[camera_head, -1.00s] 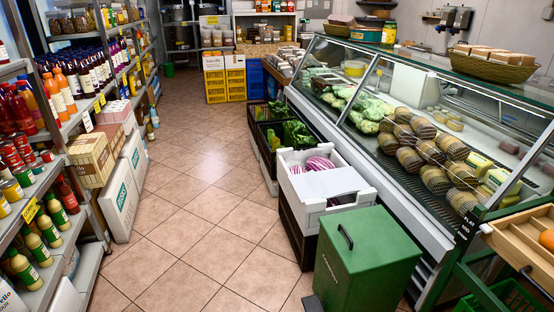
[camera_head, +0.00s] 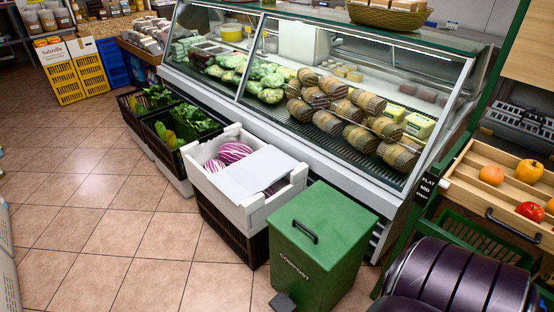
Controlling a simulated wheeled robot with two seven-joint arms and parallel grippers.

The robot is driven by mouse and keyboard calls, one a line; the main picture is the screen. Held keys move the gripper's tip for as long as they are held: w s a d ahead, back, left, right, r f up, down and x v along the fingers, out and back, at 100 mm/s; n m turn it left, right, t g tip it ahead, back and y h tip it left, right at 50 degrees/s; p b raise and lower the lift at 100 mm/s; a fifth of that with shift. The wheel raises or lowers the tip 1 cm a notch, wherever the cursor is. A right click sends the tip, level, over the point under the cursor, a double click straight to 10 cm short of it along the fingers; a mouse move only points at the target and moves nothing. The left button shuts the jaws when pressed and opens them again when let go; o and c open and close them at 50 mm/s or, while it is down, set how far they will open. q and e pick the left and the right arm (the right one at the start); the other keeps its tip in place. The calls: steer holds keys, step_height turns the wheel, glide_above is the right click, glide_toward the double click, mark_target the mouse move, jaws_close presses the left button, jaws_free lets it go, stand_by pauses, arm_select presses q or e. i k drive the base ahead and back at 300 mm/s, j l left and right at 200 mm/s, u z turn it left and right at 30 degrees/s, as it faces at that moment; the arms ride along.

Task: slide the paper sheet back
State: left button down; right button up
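A white paper sheet (camera_head: 243,178) lies over part of the white crate (camera_head: 226,203), covering its middle and front. Purple-and-white striped produce (camera_head: 234,152) shows behind the sheet, and a little more shows at its right side. The crate stands on a dark crate (camera_head: 232,232) on the floor. Neither of my grippers is in view. A dark rounded shape at the lower right may be part of my own arm, but I see no fingers there.
A green compost bin (camera_head: 320,262) stands right in front of the crate. A glass display counter (camera_head: 300,135) runs behind. Crates of greens (camera_head: 180,127) stand to the left. A wooden fruit tray (camera_head: 480,205) is at the right. The tiled floor (camera_head: 110,225) at left is clear.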

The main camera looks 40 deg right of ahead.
mark_target(247, 178)
steer(key=i+j+z, duration=0.1)
steer(key=i+z, duration=0.15)
steer(key=z, duration=0.15)
steer(key=i+j+z, duration=0.15)
steer(key=z, duration=0.25)
steer(key=i+j+z, duration=0.25)
steer(key=z, duration=0.15)
steer(key=i+j+z, duration=0.2)
steer(key=z, duration=0.25)
steer(key=i+j+z, duration=0.1)
steer(key=j+z, duration=0.3)
